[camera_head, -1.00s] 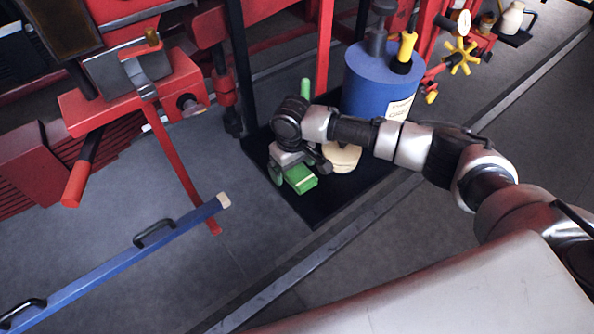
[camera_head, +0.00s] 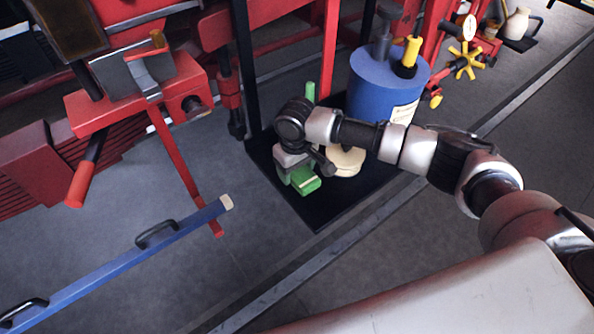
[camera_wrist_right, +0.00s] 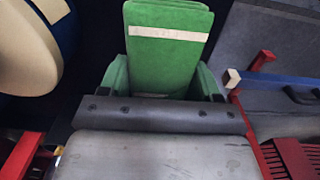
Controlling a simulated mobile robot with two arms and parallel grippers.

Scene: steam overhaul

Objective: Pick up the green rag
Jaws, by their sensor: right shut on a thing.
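The green rag (camera_head: 307,185) is a folded green block with a pale stripe, above the black mat (camera_head: 325,215) in the head view. My right gripper (camera_head: 298,180) is shut on the green rag. In the right wrist view the green rag (camera_wrist_right: 167,50) stands out between the green fingertips of my right gripper (camera_wrist_right: 163,80), one on each side. The rag's underside is hidden, so I cannot tell if it touches the mat. My left gripper is not in view.
A cream round object (camera_head: 345,161) lies right beside the rag. A blue drum (camera_head: 385,85) with yellow and dark handles stands behind. A red machine with a vise (camera_head: 140,95) is at left, and a blue bar (camera_head: 130,260) at lower left.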

